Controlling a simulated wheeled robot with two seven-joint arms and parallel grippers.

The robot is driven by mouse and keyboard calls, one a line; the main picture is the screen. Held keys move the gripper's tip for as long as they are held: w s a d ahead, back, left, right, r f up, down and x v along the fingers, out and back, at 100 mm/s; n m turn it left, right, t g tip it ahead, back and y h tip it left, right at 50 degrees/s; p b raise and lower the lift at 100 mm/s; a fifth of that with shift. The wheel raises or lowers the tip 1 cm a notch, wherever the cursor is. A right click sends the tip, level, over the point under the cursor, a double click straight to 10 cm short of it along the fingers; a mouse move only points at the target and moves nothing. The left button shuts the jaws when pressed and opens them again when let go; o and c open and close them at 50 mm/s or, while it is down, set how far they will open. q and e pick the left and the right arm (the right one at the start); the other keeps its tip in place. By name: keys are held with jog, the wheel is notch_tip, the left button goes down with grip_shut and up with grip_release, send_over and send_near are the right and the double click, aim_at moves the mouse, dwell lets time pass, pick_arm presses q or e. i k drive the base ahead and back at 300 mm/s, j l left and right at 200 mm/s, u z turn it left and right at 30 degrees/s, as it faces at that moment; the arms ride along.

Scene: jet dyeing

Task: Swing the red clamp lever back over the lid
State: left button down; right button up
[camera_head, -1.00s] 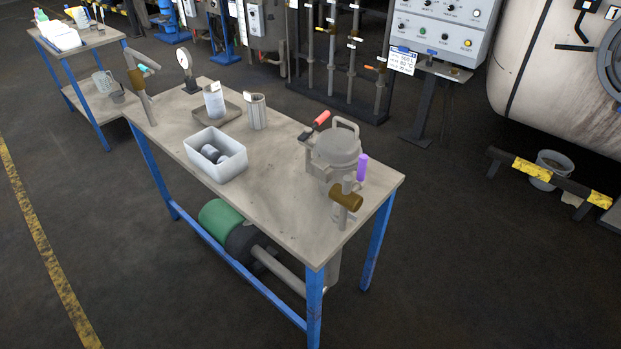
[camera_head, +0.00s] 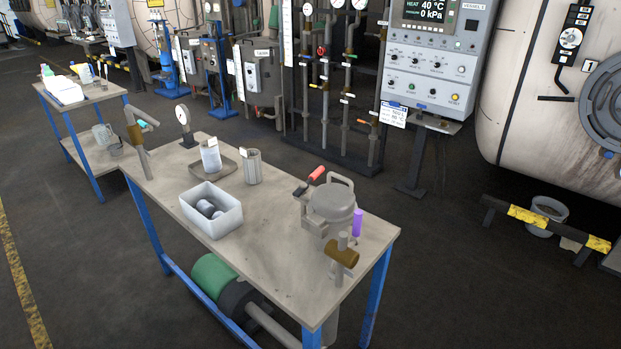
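The red clamp lever (camera_head: 317,174) sticks up and to the right from a dark clamp piece at the left side of the grey pot. It points away from the lid and stands beside it, not over it. The round grey lid (camera_head: 332,202) sits on the pot, with a loop handle (camera_head: 341,180) at its back. A purple handle (camera_head: 357,222) stands at the pot's right side. The pot is on the workbench (camera_head: 275,255) near its right end. Neither of my grippers is in view.
A brass-coloured valve (camera_head: 342,254) stands at the bench's front right. A white bin (camera_head: 223,220) with grey cylinders, a metal can (camera_head: 252,167), a tray with a labelled container (camera_head: 210,156) and a gauge (camera_head: 184,120) are further left. The bench's front middle is clear.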

aim_at(303, 188)
jog(key=i+j+z, duration=0.25)
jog(key=j, duration=0.35)
jog(key=i+j+z, duration=0.15)
jog(key=i+j, duration=0.15)
jog(key=i+j+z, duration=0.1)
jog(key=j, duration=0.25)
